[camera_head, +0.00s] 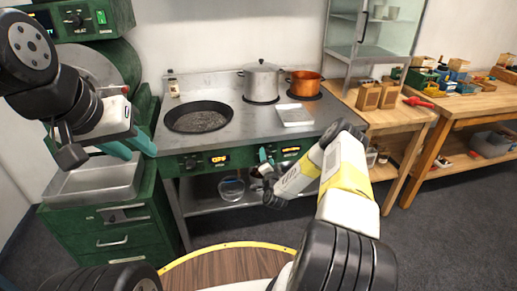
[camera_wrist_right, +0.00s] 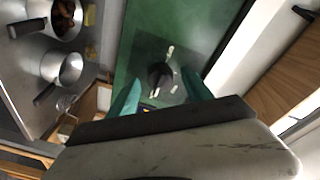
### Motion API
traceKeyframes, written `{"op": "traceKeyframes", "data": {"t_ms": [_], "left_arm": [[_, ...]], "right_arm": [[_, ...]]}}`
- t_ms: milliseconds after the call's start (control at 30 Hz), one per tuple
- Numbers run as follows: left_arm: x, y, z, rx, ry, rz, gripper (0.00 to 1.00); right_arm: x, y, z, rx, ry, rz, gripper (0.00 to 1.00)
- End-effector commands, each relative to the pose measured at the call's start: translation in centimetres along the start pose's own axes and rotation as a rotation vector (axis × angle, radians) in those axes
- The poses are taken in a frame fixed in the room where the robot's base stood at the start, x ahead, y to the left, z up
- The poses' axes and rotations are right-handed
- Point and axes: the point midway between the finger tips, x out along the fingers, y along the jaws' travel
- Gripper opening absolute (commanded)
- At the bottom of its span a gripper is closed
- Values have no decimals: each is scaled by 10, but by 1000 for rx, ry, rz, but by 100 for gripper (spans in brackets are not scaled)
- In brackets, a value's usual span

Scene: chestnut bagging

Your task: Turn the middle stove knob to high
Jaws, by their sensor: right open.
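The stove's green front panel (camera_head: 240,158) carries a dark knob (camera_head: 190,163) beside a display reading OFF (camera_head: 219,159). My right gripper (camera_head: 266,160) is at the panel right of that display and covers the part behind it. In the right wrist view a black knob (camera_wrist_right: 160,76) with white marks around it stands on the green panel. My right gripper's teal fingers (camera_wrist_right: 160,95) are open, one on each side of the knob, with gaps visible. Whether they touch it cannot be told. My left gripper (camera_head: 134,148) looks open and empty over the metal tray at left.
A round wooden table (camera_head: 225,268) is in front. A wooden bench (camera_head: 400,120) stands right. Floor between stove and table is clear.

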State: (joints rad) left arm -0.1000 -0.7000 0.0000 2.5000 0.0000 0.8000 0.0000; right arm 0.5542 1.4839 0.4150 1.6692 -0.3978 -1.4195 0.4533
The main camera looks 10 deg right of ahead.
Motion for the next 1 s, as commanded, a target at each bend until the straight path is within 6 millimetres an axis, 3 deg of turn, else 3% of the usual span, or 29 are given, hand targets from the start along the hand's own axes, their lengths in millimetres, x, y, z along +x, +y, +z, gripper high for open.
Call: {"op": "traceKeyframes", "data": {"t_ms": [300, 500, 867, 1000], "left_arm": [[0, 0, 0, 0, 0, 0, 36], [0, 0, 0, 0, 0, 0, 36], [0, 0, 0, 0, 0, 0, 36], [0, 0, 0, 0, 0, 0, 36]], "right_arm": [[-52, 1, 0, 0, -3, 4, 58], [-71, 1, 0, 1, -3, 3, 58], [-72, -1, 0, -3, -5, 1, 58], [-59, -20, -6, -55, -59, -8, 58]]}}
